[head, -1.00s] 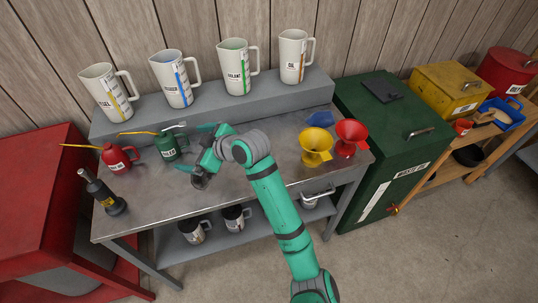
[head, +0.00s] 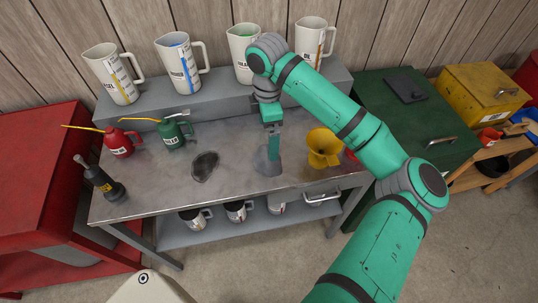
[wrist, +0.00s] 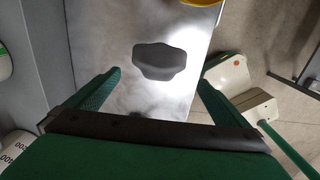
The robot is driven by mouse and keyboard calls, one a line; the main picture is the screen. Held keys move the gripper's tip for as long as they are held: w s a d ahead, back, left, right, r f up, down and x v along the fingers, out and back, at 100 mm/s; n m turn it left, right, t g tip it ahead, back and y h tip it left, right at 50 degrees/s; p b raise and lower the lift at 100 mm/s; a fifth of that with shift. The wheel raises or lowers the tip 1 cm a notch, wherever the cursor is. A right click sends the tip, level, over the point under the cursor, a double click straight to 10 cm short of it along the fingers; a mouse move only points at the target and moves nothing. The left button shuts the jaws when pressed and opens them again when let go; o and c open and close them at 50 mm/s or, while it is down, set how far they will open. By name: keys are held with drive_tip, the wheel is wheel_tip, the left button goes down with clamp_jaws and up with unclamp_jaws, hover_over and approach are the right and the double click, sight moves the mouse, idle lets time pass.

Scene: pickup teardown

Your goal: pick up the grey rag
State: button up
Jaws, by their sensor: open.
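The grey rag (head: 264,162) lies crumpled on the metal bench top, left of the yellow funnel. In the wrist view the rag (wrist: 158,60) is a smooth grey lump ahead of and between the fingers. My gripper (head: 272,150) points down above the rag and partly covers it in the head view. In the wrist view my gripper (wrist: 161,78) has its fingers spread wide with nothing between them. The rag appears apart from both fingers.
A darker crumpled cloth (head: 205,166) lies to the left. The yellow funnel (head: 322,148) stands close on the right. A green oil can (head: 172,135) and red oil can (head: 120,142) stand farther left. Measuring jugs (head: 182,66) line the raised shelf behind. Bench front is clear.

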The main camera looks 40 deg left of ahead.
sight(267, 152)
wheel_tip(267, 152, down, 6)
drive_tip(key=shift+w+r, duration=0.15)
drive_tip(key=shift+r, duration=0.05)
drive_tip(key=shift+f, duration=2.3)
drive_tip(key=shift+a, duration=0.1)
drive_tip(key=shift+c, duration=0.3)
drive_tip(key=c, duration=0.9)
drive_tip(key=shift+o, duration=0.2)
drive_tip(key=shift+s+r, duration=0.15)
drive_tip(key=shift+s, duration=0.05)
